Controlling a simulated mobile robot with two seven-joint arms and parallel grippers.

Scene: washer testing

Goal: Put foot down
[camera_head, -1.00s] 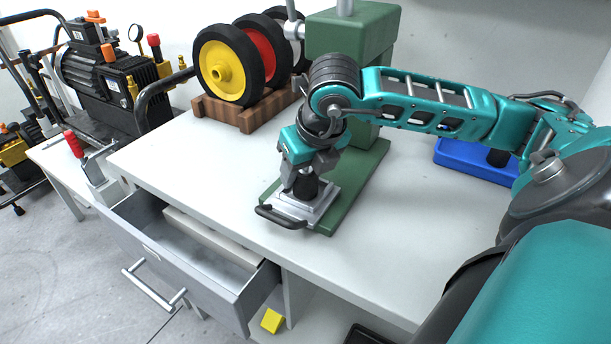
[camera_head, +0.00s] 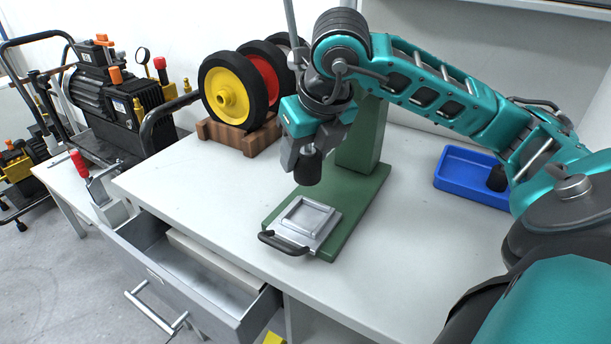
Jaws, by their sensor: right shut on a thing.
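My right gripper (camera_head: 302,155) is shut on a black rubber foot (camera_head: 309,167). It holds the foot upright in the air, above and a little behind a silver square fixture (camera_head: 307,218) with a raised frame. The fixture has a black handle (camera_head: 283,243) and sits on the green base (camera_head: 345,218) of a press. The frame of the fixture is empty. A second black foot (camera_head: 497,178) stands in a blue tray (camera_head: 465,178) at the right, partly hidden by my right arm. My left gripper is not in view.
The green press column (camera_head: 365,140) rises behind my gripper. Several wheels stand in a wooden rack (camera_head: 245,138) at the back. An open grey drawer (camera_head: 190,270) juts from the table's front. The white tabletop (camera_head: 210,190) left of the press is clear.

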